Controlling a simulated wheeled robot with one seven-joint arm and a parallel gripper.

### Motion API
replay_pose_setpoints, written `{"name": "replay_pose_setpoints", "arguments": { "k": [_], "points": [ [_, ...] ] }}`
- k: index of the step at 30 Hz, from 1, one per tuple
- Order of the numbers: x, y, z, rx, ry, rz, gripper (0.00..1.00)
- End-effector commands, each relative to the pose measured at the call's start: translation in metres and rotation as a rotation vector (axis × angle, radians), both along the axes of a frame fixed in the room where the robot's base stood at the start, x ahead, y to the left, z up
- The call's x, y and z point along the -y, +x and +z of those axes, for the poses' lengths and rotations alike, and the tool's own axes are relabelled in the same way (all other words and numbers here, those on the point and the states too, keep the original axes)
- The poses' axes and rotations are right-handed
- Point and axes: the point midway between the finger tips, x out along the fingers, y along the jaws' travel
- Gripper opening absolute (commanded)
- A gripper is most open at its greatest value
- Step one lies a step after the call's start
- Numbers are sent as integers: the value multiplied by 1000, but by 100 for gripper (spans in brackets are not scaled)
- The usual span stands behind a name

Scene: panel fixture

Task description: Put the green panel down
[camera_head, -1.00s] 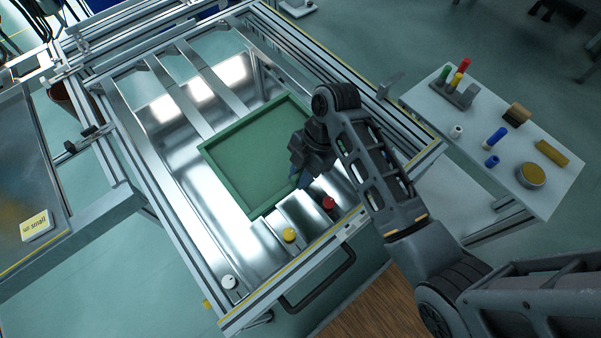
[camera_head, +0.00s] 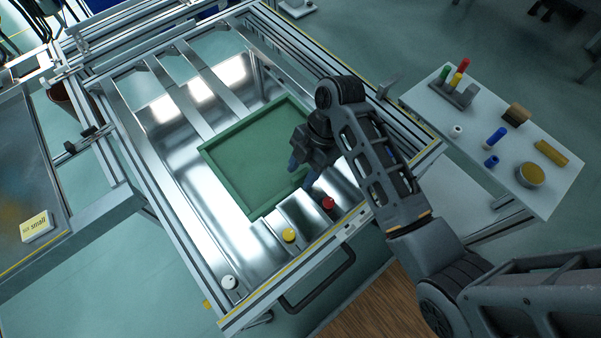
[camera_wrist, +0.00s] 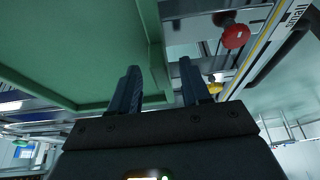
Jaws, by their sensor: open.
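The green panel (camera_head: 253,155) is a square tray-like piece with a raised rim. It rests on the metal fixture frame (camera_head: 175,181), towards its right front part. My gripper (camera_head: 301,178) is at the panel's right front edge, with its blue fingers apart. In the wrist view the green panel (camera_wrist: 75,45) fills the upper left, and its rim ends near my open gripper (camera_wrist: 160,90). One finger overlaps the rim in that view; I cannot tell whether it touches. The panel's right corner is partly hidden behind my gripper.
Red (camera_head: 328,203), yellow (camera_head: 289,235) and white (camera_head: 229,282) knobs line the fixture's front edge. A side table (camera_head: 545,200) with coloured cylinders stands at the right. A tray with a small yellow-and-white box (camera_head: 37,226) is at the left.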

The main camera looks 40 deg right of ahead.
Motion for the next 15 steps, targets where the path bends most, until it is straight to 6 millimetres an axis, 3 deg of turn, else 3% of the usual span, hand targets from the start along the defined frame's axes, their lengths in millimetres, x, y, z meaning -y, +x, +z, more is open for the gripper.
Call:
{"name": "replay_pose_setpoints", "arguments": {
  "k": [12, 15],
  "points": [
    [31, -1, 81, 0, -2, 0, 47],
    [35, -1, 88, 0, -1, 0, 47]
  ]
}}
